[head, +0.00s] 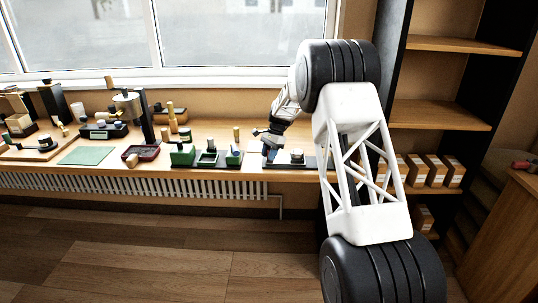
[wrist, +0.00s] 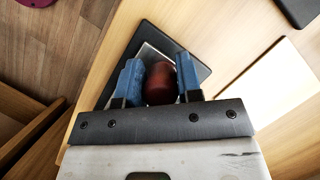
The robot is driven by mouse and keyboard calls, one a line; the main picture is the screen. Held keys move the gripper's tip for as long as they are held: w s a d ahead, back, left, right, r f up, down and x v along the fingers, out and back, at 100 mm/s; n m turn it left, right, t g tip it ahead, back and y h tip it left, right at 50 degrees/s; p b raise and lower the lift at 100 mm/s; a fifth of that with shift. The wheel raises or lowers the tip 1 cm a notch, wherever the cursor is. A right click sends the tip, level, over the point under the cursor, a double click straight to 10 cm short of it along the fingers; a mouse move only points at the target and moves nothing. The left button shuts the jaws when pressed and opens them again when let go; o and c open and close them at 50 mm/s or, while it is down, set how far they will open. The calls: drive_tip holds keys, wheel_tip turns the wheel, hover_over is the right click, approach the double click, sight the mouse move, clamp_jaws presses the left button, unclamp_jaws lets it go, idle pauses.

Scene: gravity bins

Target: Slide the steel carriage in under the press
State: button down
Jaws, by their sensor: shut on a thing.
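My gripper (head: 268,154) is low over the right part of the bench. In the wrist view its two blue fingers (wrist: 159,62) are shut on a dark red rounded knob (wrist: 160,86). A pale steel surface (wrist: 147,54), apparently the steel carriage, shows beside the knob, above a dark base plate (wrist: 146,31). My fingers and gripper body hide most of it. In the head view a round steel piece (head: 297,155) is just right of my fingers on a dark plate (head: 309,162). I cannot make out for certain which part is the press.
Green blocks (head: 182,155) and a dark frame (head: 208,158) stand left of my gripper. Farther left are a maroon tray (head: 149,149), a green mat (head: 86,155) and a tall black post (head: 146,117). A window is behind; shelves (head: 440,112) are at right.

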drive_tip(key=d, duration=1.1)
drive_tip(key=shift+d, duration=0.25)
drive_tip(key=c, duration=1.1)
unclamp_jaws()
drive_tip(key=shift+d, duration=0.1)
drive_tip(key=o, duration=0.3)
drive_tip(key=shift+r, duration=0.15)
drive_tip(key=shift+v, duration=3.75)
